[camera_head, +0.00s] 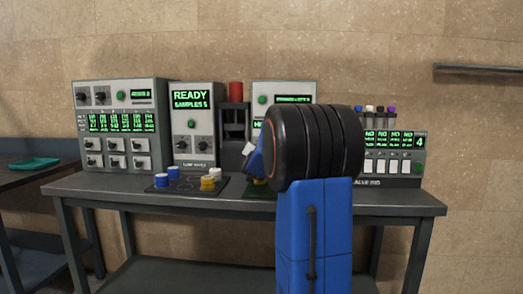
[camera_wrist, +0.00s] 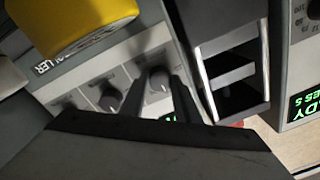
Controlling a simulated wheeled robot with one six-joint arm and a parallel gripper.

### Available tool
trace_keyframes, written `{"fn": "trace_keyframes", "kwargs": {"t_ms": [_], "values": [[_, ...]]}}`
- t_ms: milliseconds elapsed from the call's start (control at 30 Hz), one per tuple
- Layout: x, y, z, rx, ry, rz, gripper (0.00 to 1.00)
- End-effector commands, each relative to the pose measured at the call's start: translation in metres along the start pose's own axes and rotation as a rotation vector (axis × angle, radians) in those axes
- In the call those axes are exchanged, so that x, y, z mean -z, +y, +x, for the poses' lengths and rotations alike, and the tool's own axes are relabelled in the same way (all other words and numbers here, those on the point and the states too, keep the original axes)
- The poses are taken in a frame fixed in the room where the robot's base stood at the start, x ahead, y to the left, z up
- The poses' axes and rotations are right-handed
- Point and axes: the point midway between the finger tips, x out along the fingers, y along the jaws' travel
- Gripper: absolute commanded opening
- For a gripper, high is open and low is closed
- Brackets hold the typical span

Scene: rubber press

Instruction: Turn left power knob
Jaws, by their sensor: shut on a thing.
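A grey controller panel (camera_wrist: 90,75) fills the left of the wrist view, which is turned nearly upside down. It has several dark round knobs in a row. The left power knob (camera_wrist: 158,80), the one nearest the press, sits between the fingertips of my gripper (camera_wrist: 158,92). My gripper is shut on it, with one dark finger on each side. A second knob (camera_wrist: 109,99) stands beside it, clear of the fingers.
The press (camera_wrist: 232,60) stands close beside the gripped knob, with its red top (camera_head: 236,92) in the head view. A yellow object (camera_wrist: 85,25) is close to the camera. The READY panel (camera_head: 191,120) is left of the press. Colored stacks stand on the table (camera_head: 110,188).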

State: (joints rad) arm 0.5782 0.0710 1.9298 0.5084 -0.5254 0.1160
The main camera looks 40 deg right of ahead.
Motion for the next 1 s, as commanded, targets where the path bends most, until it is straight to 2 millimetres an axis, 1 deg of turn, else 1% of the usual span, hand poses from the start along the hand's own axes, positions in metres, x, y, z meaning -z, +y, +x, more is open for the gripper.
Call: {"fn": "trace_keyframes", "kwargs": {"t_ms": [467,500,533,567,867,1000], "values": [[-0.0003,0.0005,-0.0002,-0.001,0.000,0.015,0.06],[-0.0004,0.0005,-0.0002,-0.001,0.000,0.015,0.36],[-0.0004,0.0005,-0.0002,-0.001,0.000,0.015,0.43],[-0.0004,0.0005,-0.0002,-0.001,0.000,0.015,0.47],[-0.0001,0.0002,-0.0008,0.000,0.001,0.014,0.47],[0.0001,-0.0001,-0.0090,0.000,0.001,0.014,0.47]]}}
